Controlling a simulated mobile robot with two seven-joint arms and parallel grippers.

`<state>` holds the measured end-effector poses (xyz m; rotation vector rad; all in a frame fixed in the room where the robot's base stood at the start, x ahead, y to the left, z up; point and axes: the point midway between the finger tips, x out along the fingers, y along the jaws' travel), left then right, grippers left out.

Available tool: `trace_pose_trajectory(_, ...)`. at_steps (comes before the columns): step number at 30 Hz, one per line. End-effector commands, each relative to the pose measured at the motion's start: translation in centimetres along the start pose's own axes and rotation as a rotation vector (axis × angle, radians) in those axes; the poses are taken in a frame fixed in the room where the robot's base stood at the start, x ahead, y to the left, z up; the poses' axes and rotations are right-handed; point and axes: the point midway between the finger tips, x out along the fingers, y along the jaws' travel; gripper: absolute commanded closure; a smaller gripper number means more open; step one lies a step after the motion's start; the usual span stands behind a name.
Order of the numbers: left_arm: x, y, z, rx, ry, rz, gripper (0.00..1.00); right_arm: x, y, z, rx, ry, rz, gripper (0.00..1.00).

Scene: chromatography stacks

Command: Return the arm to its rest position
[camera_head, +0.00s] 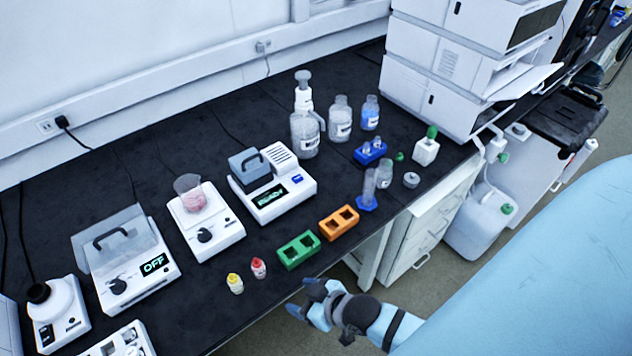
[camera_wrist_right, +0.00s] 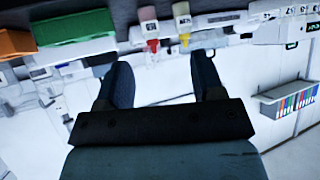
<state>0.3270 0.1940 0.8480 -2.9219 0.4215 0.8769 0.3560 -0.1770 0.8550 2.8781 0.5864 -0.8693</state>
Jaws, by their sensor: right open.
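My right gripper (camera_head: 304,299) is in the lower middle of the head view, just off the front edge of the bench, below the green rack. Its fingers are apart with nothing between them. In the right wrist view its two dark fingers (camera_wrist_right: 165,80) stand wide apart over empty space. My right arm (camera_head: 385,325) reaches in from the lower right. My left gripper does not show in either view.
The black bench (camera_head: 205,325) is crowded. Green rack (camera_head: 299,250), orange rack (camera_head: 338,223), yellow-capped bottle (camera_head: 235,284) and red-capped bottle (camera_head: 259,268) stand near its front edge, close to my gripper. White drawers (camera_head: 425,235) and a jug (camera_head: 478,222) are below.

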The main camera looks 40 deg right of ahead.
Motion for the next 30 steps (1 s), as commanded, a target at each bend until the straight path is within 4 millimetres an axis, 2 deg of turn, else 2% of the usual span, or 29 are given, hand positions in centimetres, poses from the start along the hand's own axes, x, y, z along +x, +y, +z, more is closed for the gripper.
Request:
trace_pose_trajectory(1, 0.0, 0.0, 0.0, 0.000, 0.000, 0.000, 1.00, -0.9, 0.0, 1.0, 0.026, -0.001, 0.038, 0.38)
trace_pose_trajectory(5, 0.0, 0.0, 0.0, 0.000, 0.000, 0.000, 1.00, -2.2, 0.3, 2.1, 0.047, 0.002, 0.094, 0.38)
trace_pose_trajectory(14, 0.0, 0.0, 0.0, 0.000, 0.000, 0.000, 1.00, -2.4, 0.5, 2.3, 0.048, 0.003, 0.104, 0.38)
trace_pose_trajectory(17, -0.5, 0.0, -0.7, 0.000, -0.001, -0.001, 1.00, -2.9, 0.4, 1.6, 0.048, 0.002, 0.104, 0.38)
trace_pose_trajectory(23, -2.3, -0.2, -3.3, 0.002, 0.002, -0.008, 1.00, -4.7, 0.6, -1.0, 0.048, 0.003, 0.112, 0.38)
trace_pose_trajectory(30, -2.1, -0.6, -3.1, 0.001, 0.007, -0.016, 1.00, -4.5, 0.6, -0.5, 0.048, 0.002, 0.113, 0.38)
